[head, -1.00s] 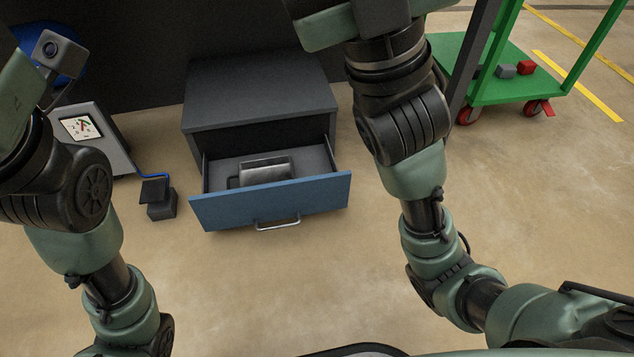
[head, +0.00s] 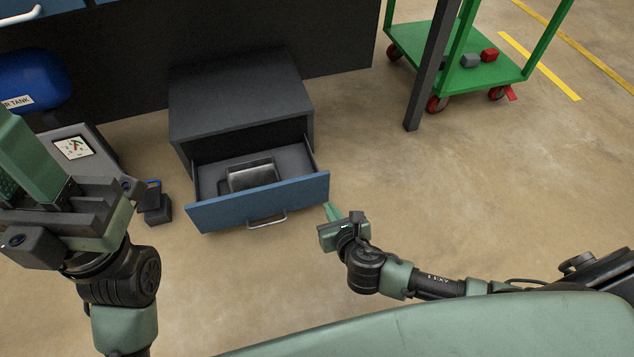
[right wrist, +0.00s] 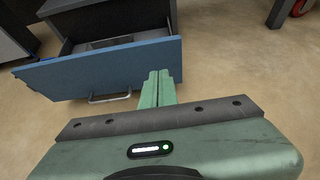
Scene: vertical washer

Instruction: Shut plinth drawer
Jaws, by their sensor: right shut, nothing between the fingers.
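The plinth drawer (head: 262,203) is pulled out of the dark grey plinth cabinet (head: 240,98) on the floor. It has a blue front with a silver bar handle (head: 267,219), and a metal tray (head: 251,174) lies inside. My right gripper (head: 331,211) is shut and empty, just off the right end of the drawer front in the head view. In the right wrist view its fingers (right wrist: 158,88) overlap the right part of the blue front (right wrist: 95,72); whether they touch cannot be told. My left gripper (head: 50,200) is raised at the left, its fingertips not clearly shown.
A grey box with a gauge (head: 75,148) and a small dark block (head: 157,210) stand left of the cabinet. A blue tank (head: 32,82) is behind them. A green cart (head: 470,70) and a dark post (head: 432,70) are at the back right. The floor in front is open.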

